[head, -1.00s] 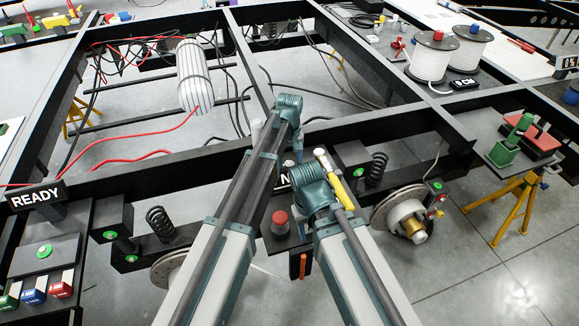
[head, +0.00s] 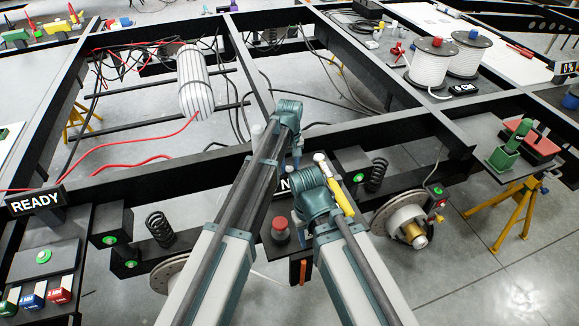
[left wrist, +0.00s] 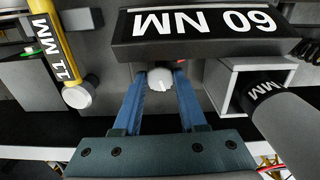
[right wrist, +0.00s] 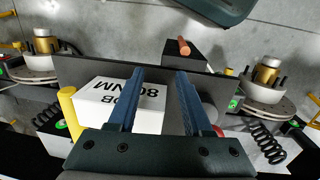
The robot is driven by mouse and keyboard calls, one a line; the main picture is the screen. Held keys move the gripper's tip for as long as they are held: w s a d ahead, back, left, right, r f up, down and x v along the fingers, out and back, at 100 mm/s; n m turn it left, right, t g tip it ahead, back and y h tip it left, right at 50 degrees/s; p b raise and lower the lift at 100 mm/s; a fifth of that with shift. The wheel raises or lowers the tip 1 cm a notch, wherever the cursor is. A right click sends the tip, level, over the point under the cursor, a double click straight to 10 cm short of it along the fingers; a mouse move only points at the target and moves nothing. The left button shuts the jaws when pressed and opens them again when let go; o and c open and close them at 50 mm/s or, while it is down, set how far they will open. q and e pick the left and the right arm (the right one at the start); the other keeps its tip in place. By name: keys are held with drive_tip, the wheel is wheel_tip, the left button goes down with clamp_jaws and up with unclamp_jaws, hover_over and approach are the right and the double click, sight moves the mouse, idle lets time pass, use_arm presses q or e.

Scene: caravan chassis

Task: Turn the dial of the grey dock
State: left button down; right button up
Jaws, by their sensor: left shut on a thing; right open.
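In the left wrist view a small white dial (left wrist: 162,80) with a pointer line sits on a grey dock (left wrist: 112,62), just below a black sign (left wrist: 205,32) with upside-down "NM" lettering. My left gripper (left wrist: 160,88) has its blue fingers on either side of the dial and is shut on it. In the head view the left gripper (head: 296,160) hangs behind its arm, and the dial is hidden. My right gripper (right wrist: 156,75) is open and empty in its wrist view, above a white lettered block (right wrist: 122,98). In the head view the right wrist (head: 316,195) hides the fingertips.
A yellow-handled tool (head: 340,195) lies close to my right wrist. A red button (head: 281,222) stands in front of the dock area. Brake discs (head: 402,215) and springs (head: 376,175) flank the frame beam.

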use_arm(q)
drive_tip(key=m, duration=0.4)
drive_tip(key=shift+m, duration=2)
drive_tip(key=shift+c, duration=2.3)
unclamp_jaws()
